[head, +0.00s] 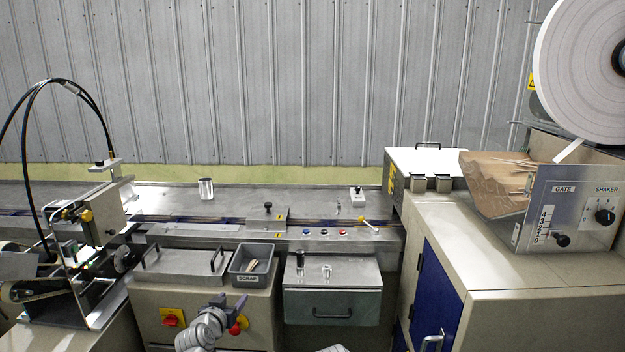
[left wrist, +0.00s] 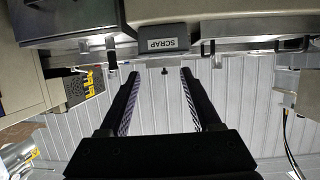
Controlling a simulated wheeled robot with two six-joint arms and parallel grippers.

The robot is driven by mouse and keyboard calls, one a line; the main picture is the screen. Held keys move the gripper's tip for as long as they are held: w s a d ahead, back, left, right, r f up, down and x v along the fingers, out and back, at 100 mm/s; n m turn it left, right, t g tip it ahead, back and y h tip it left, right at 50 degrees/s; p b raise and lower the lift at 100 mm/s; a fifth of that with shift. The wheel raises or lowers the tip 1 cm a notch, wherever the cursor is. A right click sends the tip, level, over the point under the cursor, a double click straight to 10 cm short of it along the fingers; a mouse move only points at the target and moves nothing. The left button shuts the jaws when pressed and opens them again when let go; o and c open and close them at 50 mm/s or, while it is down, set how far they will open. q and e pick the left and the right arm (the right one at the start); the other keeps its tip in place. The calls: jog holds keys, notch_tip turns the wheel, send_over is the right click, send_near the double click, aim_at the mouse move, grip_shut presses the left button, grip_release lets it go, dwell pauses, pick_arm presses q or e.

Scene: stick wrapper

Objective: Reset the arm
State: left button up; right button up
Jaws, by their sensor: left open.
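My left gripper (head: 238,312) is at the lower middle of the head view, in front of the cream cabinet and below the scrap bin. In the left wrist view its two dark fingers (left wrist: 160,73) stand apart with nothing between them. The gripper appears clear of the machine. The scrap bin (head: 252,279) is grey and holds a few sticks. Its label face (left wrist: 163,39) shows beyond the fingertips in the left wrist view. My right gripper is not visible. A small grey piece at the bottom edge of the head view is too cut off to identify.
A red knob on a yellow plate (head: 172,317) is left of my gripper. A drawer box (head: 333,292) juts out to the right. The stick hopper (head: 500,195) and paper roll (head: 583,70) stand at right. A cable-fed unit (head: 95,230) stands at left.

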pick_arm(q)
jog(key=s+d+f+m+g+h+p, duration=0.1)
jog(key=s+d+f+m+g, duration=0.1)
jog(key=s+d+f+g, duration=0.4)
jog(key=s+d+f+m+g+h+p, duration=0.1)
jog(key=s+d+f+g, duration=0.2)
jog(key=d, duration=0.5)
jog(key=s+d+f+g+y+p, duration=0.1)
jog(key=s+g+y, duration=0.3)
jog(key=s, duration=1.2)
jog(key=shift+s+d+f+g, duration=0.25)
jog(key=shift+f+g, duration=0.2)
jog(key=shift+g, duration=0.25)
jog(key=shift+w, duration=0.1)
